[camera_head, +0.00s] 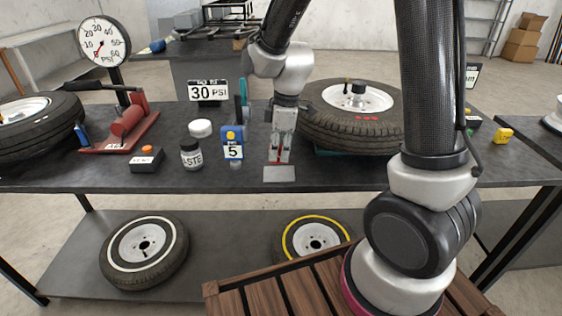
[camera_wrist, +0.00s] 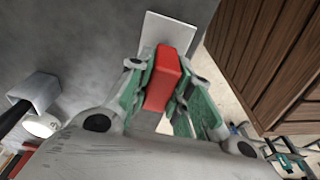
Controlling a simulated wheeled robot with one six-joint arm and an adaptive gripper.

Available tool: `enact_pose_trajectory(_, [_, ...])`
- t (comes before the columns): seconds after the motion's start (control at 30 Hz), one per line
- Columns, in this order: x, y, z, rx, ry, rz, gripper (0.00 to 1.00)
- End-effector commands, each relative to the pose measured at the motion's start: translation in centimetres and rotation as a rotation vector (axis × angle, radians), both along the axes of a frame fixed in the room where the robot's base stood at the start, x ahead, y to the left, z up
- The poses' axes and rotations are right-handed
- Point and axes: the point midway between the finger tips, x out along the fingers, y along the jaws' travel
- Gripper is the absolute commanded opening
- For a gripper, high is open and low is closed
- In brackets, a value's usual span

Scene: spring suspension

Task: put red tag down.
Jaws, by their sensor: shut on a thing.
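The red tag (camera_wrist: 162,80) is a small red block held between the green-lined fingers of my gripper (camera_wrist: 160,92) in the wrist view. In the head view my gripper (camera_head: 279,158) points down near the front edge of the dark workbench (camera_head: 340,176), and only a little red shows between its fingers. A light grey plate (camera_head: 279,174) lies on the bench just in front of and below the fingers. The plate also shows beyond the tag in the wrist view (camera_wrist: 172,30). I cannot tell whether the tag touches the plate or bench.
On the left are a blue and yellow device (camera_head: 232,140) with a "5" card, a paste jar (camera_head: 191,155) and a "30 PSI" sign (camera_head: 208,90). A red pump (camera_head: 127,120) sits further left. Bench right of the plate is clear.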

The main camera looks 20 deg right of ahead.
Motion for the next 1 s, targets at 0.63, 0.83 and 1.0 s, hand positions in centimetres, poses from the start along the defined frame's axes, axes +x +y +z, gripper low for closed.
enact_pose_trajectory(0.63, [0.0,0.0,-4.1,-0.001,0.0,0.0,0.01])
enact_pose_trajectory(0.83, [0.0,0.0,-4.1,0.0,0.0,0.0,0.42])
enact_pose_trajectory(1.0, [0.0,0.0,-4.1,0.0,0.0,0.0,0.42])
